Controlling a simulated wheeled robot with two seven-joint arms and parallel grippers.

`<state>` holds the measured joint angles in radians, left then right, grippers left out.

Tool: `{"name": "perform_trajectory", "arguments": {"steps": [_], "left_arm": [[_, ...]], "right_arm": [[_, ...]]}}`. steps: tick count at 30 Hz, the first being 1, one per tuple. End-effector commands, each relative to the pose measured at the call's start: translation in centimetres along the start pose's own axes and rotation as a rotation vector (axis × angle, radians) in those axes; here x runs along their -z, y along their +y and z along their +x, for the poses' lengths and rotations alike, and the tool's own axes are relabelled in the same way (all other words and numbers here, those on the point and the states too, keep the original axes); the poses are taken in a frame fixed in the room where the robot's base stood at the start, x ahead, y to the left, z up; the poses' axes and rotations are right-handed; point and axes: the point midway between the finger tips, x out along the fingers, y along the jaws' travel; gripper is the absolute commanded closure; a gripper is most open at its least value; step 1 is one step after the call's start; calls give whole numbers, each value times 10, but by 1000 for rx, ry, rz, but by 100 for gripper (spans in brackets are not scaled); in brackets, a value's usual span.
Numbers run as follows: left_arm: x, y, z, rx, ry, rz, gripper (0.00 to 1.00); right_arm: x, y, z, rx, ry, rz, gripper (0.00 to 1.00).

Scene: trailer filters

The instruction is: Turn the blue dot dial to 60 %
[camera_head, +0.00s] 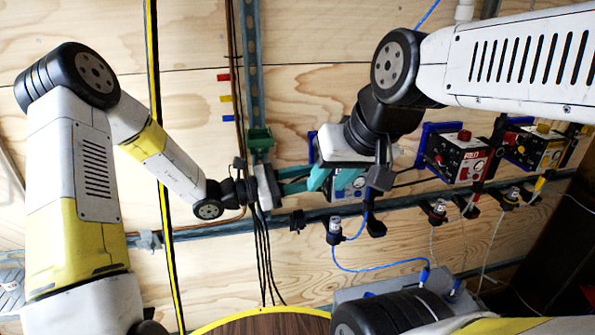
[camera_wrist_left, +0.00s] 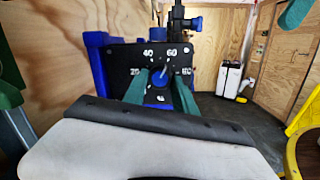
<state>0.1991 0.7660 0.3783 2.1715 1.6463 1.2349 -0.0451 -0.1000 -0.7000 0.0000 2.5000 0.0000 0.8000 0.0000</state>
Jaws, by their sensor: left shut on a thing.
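The blue dot dial (camera_wrist_left: 158,78) sits on a black panel (camera_wrist_left: 122,58) with white scale numbers; 40, 60 and 80 read clearly. Its light pointer leans up and right, between 40 and 60 and nearer 60. My left gripper, with green fingers in the head view (camera_head: 290,180), is shut on the dial, a finger on each side in the left wrist view (camera_wrist_left: 160,88). In the head view the dial is hidden behind the grippers; only a blue edge (camera_head: 312,146) shows.
A red-marked box (camera_head: 462,157) and a yellow-marked box (camera_head: 535,147) are mounted to the right. A metal rail (camera_head: 400,205) with fittings and hanging blue hoses runs below. A round brown table (camera_head: 265,323) is at the bottom.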

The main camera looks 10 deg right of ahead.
Motion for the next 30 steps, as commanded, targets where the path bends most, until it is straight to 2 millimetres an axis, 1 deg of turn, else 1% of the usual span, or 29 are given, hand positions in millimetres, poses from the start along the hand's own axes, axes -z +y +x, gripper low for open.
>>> {"name": "perform_trajectory", "arguments": {"steps": [7,8,9,11,19,22,26,30], "left_arm": [[1,0,-1,-2,3,0,100],[1,0,-1,-2,3,0,63],[1,0,-1,-1,3,1,55],[1,0,0,-1,2,1,45],[0,0,0,-1,1,1,45],[0,0,-5,-1,1,2,45],[1,1,-22,-4,4,2,45],[1,1,-47,-4,3,1,45]], "right_arm": [[0,0,0,0,0,0,64],[0,0,0,0,0,0,64],[0,0,0,0,0,0,64],[0,0,0,0,0,0,64],[0,0,0,0,0,0,64],[0,0,0,0,0,0,64],[0,0,0,0,0,0,64],[0,0,0,0,0,0,64]]}}
